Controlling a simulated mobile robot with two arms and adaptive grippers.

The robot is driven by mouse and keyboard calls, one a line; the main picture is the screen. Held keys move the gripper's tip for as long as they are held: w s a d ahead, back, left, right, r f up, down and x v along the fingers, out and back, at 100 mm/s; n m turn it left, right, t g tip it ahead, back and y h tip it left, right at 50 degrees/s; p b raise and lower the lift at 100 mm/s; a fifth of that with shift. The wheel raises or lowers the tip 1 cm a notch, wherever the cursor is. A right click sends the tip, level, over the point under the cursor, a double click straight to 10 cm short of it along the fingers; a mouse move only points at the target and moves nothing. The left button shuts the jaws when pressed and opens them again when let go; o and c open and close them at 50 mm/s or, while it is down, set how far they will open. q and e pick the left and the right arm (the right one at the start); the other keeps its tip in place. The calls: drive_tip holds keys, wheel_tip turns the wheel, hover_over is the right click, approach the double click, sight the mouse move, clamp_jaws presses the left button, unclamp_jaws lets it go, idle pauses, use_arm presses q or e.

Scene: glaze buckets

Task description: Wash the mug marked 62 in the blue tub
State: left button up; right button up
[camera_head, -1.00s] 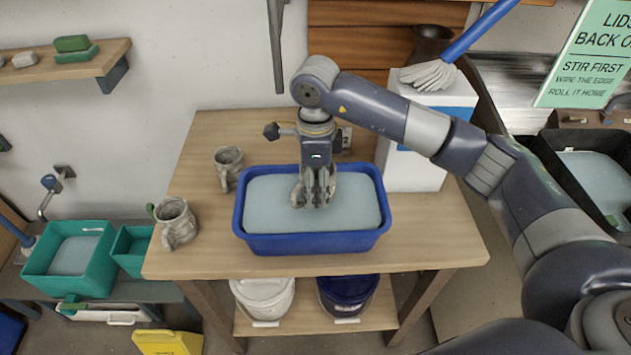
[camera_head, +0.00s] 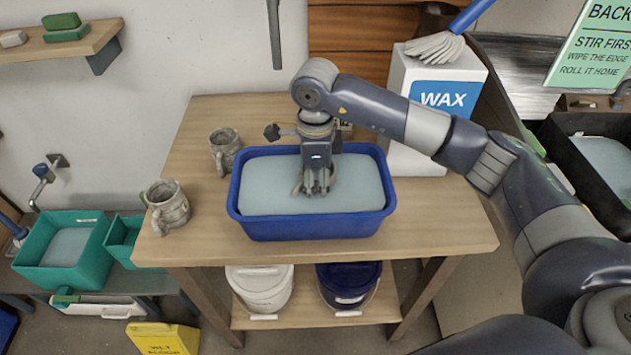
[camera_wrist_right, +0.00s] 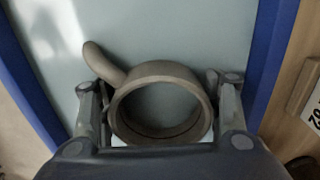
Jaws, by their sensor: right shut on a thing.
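The blue tub (camera_head: 312,226) stands on the wooden table, filled with pale liquid. My right gripper (camera_head: 317,192) points down into the middle of the tub. It is shut on a grey-brown mug, whose round rim (camera_wrist_right: 160,70) and curved handle show between the fingers in the wrist view. In the head view the gripper and the liquid mostly hide this mug, and no number on it is readable. Two other grey mottled mugs stand left of the tub, one farther back (camera_head: 224,152) and one nearer (camera_head: 168,207); I cannot read marks on them. My left gripper is not in view.
A white WAX box (camera_head: 425,80) with a brush on top stands right of the tub. Green tubs (camera_head: 65,250) sit on a lower bench at left. Two lidded buckets (camera_head: 260,288) are on the shelf below. The table front is clear.

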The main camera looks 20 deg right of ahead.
drive_tip(key=shift+a, duration=0.1)
idle(0.3)
drive_tip(key=shift+a, duration=0.55)
drive_tip(key=shift+d+b, duration=0.5)
drive_tip(key=shift+d, duration=0.75)
drive_tip(key=shift+a, duration=0.15)
drive_tip(key=shift+a, duration=1.1)
drive_tip(key=shift+d, duration=0.15)
drive_tip(key=shift+d+b, duration=0.45)
drive_tip(key=shift+d, duration=0.65)
